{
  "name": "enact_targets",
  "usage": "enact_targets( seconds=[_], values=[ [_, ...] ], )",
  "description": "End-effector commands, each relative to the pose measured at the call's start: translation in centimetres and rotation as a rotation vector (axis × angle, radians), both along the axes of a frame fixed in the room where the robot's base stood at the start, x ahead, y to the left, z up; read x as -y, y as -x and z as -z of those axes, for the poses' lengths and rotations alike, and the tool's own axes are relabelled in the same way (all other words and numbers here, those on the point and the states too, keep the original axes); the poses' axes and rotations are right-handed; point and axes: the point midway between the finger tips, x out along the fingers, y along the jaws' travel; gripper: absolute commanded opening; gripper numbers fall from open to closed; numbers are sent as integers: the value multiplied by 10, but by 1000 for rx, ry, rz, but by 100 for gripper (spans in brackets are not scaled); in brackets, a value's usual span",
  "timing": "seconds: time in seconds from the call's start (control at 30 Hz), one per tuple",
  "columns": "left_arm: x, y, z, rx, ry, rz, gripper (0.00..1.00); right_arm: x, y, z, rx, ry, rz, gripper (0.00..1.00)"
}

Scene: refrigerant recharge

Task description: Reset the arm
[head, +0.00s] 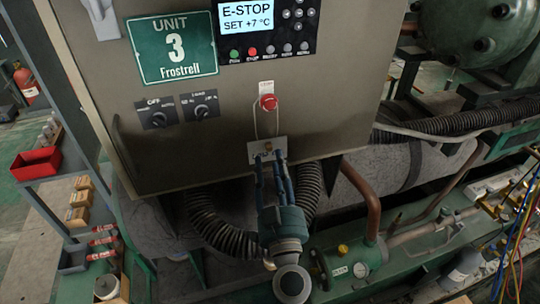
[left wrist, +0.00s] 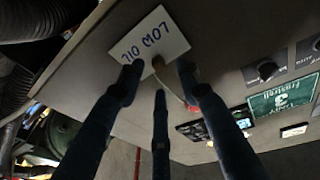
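My left gripper (head: 267,160) reaches up from below to the grey cabinet (head: 225,150) in the head view. Its dark blue fingers stand spread apart in the left wrist view (left wrist: 158,75), with no object seen clamped between them. The fingertips are close to a white plate (left wrist: 148,35) lettered LOW OIL, upside down there. A small brownish knob or lamp (left wrist: 158,62) shows between the fingers; contact cannot be told. In the head view the plate (head: 281,146) hangs or sits below the red stop button (head: 268,102). My right gripper is out of view.
Above are a display (head: 246,17) reading E-STOP, SET +7 °C, and a green Unit 3 sign (head: 171,45). Two rotary switches (head: 157,119) are at left. Black corrugated hoses (head: 222,238) and copper pipe (head: 362,200) crowd below. Shelves with a red bin (head: 36,163) stand left.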

Motion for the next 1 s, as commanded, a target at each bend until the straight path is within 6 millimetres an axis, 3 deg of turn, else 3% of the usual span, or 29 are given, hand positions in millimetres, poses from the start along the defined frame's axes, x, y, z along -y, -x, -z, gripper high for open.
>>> enact_targets(
  seconds=[0.2,0.4,0.77,1.0],
  values=[
    [6,46,12,-5,1,-1,35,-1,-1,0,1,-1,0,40],
    [10,72,17,-3,1,0,35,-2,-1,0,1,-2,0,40],
    [15,79,11,24,9,42,35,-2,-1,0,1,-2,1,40],
    [47,83,-17,96,27,375,35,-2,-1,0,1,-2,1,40]
  ],
)
